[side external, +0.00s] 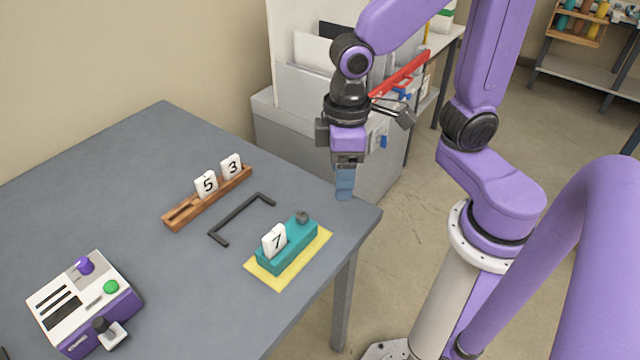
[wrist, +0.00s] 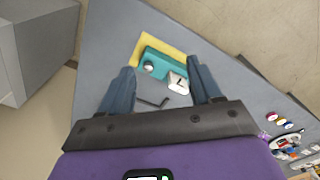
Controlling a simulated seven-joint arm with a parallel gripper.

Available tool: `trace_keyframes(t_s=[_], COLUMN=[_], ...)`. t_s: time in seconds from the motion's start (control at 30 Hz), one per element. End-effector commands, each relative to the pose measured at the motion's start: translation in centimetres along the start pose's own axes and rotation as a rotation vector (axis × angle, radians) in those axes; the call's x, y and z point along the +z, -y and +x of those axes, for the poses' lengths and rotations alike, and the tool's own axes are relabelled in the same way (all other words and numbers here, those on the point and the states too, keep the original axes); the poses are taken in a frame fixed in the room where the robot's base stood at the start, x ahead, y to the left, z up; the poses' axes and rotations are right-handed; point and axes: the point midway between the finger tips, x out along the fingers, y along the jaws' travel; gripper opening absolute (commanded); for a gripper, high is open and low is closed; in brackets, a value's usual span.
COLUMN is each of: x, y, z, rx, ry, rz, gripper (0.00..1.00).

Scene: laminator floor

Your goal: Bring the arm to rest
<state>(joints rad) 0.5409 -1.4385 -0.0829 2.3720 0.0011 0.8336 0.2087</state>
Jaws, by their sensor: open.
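My gripper (side external: 344,188) hangs pointing down above the table's right corner, clear of everything on the table. In the wrist view its two blue fingers (wrist: 156,88) are spread apart with nothing held between them. Below and beyond them lies a teal block (side external: 287,247) with a grey knob and a white tile marked 7 (side external: 274,241) standing in it. The teal block sits on a yellow mat (side external: 259,278) and also shows in the wrist view (wrist: 156,62).
A wooden rack (side external: 180,219) holds tiles 5 (side external: 206,185) and 3 (side external: 231,166). A black bracket (side external: 226,232) lies between rack and mat. A purple-and-white machine (side external: 85,305) stands at front left. A grey cabinet (side external: 285,130) stands behind the table (side external: 120,180).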

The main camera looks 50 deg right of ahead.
Motion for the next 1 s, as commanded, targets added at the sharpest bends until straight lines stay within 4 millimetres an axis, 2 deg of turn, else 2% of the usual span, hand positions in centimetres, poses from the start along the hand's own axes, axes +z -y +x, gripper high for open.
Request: trace_keyframes(t_s=[0.03,0.2,0.4,0.6,1.0], x=[1.3,5.4,9.1,10.5,10.6], y=[0.2,0.8,1.4,1.6,1.6], z=[-0.3,-1.0,-1.5,-1.6,-1.6], rx=[-0.001,-0.004,-0.006,-0.007,-0.007], ry=[-0.004,-0.009,-0.011,-0.010,-0.010], rz=[-0.045,-0.207,-0.352,-0.409,-0.410], gripper=[0.64,0.64,0.64,0.64,0.64])
